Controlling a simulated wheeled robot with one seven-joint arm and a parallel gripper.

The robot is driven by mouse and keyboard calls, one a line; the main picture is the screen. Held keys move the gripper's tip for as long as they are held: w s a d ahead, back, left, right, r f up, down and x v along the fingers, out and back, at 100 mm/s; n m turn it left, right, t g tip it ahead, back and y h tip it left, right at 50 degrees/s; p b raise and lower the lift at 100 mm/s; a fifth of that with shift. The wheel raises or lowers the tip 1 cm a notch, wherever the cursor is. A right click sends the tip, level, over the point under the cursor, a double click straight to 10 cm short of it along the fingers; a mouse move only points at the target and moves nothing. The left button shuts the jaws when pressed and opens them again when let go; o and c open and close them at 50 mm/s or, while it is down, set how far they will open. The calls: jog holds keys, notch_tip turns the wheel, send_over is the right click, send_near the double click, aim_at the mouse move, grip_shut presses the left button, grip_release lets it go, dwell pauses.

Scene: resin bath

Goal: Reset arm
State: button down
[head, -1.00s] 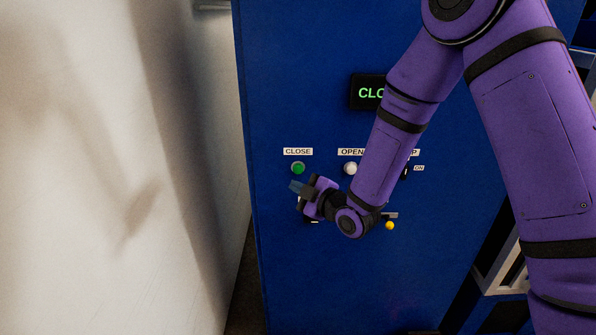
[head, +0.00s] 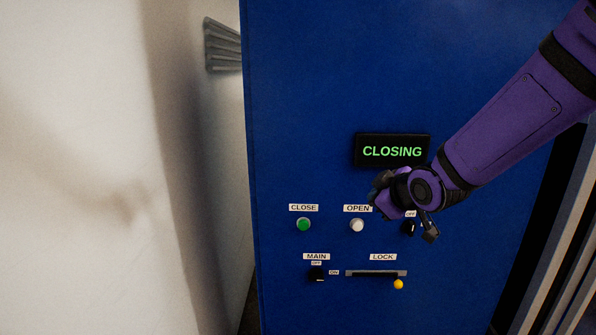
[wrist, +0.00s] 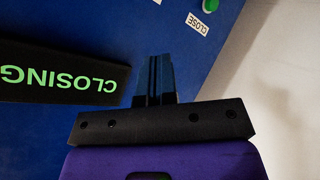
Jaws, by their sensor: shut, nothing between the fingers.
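My gripper (wrist: 156,78) shows in the wrist view with its two dark fingers together and nothing between them. In the head view its end of the purple arm is in front of the blue panel (head: 300,110), just below the lit display (head: 392,151) reading CLOSING. The fingers are hard to make out there against the wrist. The arm comes in from the upper right, bent at the wrist. It hides part of a black switch (head: 408,229) and its label at right.
The panel bears a green CLOSE button (head: 303,224), a white OPEN button (head: 357,225), a black MAIN switch (head: 317,273) and a LOCK slot (head: 375,273) with a yellow knob (head: 398,284). A pale wall (head: 90,120) stands at left. Grey framing (head: 560,250) is at right.

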jog(key=s+d+r+m+g+h, duration=0.1)
jog(key=s+d+r+m+h, duration=0.15)
jog(key=s+d+r, duration=0.35)
jog(key=s+d+r+m+g+h, duration=0.15)
jog(key=s+d+m, duration=0.25)
jog(key=s, duration=0.4)
jog(key=s+d+m+g, duration=0.3)
jog(key=s+m, duration=0.1)
jog(key=s, duration=1)
jog(key=shift+s+r+m, duration=0.35)
jog(key=shift+s+r, duration=0.05)
jog(key=shift+r, duration=0.05)
jog(key=shift+d, duration=0.2)
